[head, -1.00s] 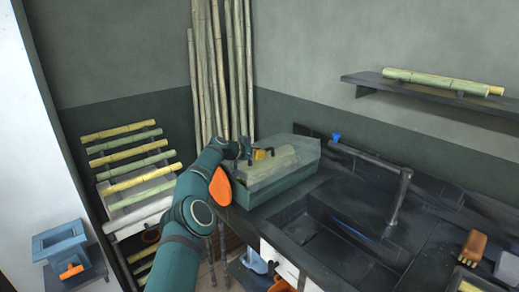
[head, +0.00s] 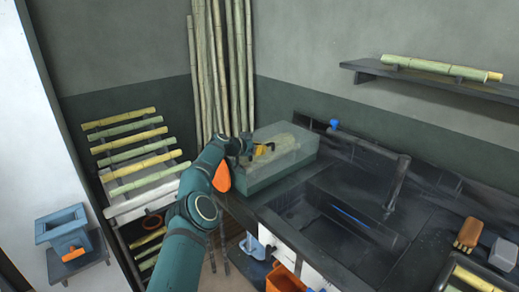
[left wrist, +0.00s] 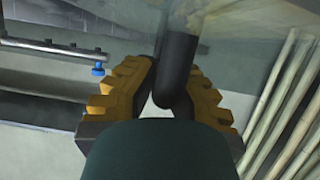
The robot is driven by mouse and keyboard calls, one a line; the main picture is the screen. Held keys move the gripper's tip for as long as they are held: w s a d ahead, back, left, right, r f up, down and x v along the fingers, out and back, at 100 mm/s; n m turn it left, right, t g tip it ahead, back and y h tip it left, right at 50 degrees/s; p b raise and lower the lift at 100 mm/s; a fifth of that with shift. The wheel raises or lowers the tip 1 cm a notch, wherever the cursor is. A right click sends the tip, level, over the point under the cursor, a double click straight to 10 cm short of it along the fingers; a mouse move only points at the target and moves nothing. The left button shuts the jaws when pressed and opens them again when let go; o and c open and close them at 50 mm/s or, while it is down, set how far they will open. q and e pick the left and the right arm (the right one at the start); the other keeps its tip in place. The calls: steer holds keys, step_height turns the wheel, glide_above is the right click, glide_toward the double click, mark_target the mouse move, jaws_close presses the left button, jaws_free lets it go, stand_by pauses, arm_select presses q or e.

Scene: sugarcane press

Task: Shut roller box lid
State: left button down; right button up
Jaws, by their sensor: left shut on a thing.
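The roller box (head: 270,180) stands on the dark counter at its left end. It has a green lower body and a clear, see-through lid (head: 295,142), which appears to lie level over the body. Pale shapes show dimly through the lid. My left gripper (head: 264,149) is at the lid's left side. In the left wrist view its yellow fingers (left wrist: 160,95) are shut on a black rounded bar (left wrist: 180,65), which looks like the lid's handle. My arm hides the box's left corner. My right gripper is not in view.
A dark sink (head: 335,218) with a tall tap (head: 398,185) lies right of the box. Tall canes (head: 220,75) lean in the corner. A rack of cane pieces (head: 130,150) stands left.

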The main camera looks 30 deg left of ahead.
arm_select(q)
steer(key=c, duration=0.9)
jaws_free()
steer(key=shift+d+f, duration=0.15)
steer(key=shift+f, duration=0.35)
steer(key=shift+c, duration=0.2)
steer(key=shift+r, duration=0.15)
steer(key=shift+s+r, duration=0.1)
steer(key=shift+s+a+r, duration=0.3)
steer(key=shift+s+a, duration=0.15)
steer(key=shift+a, duration=0.05)
steer(key=shift+v, duration=0.85)
steer(key=v, duration=0.8)
steer(key=shift+s, duration=0.45)
steer(key=shift+r, duration=0.1)
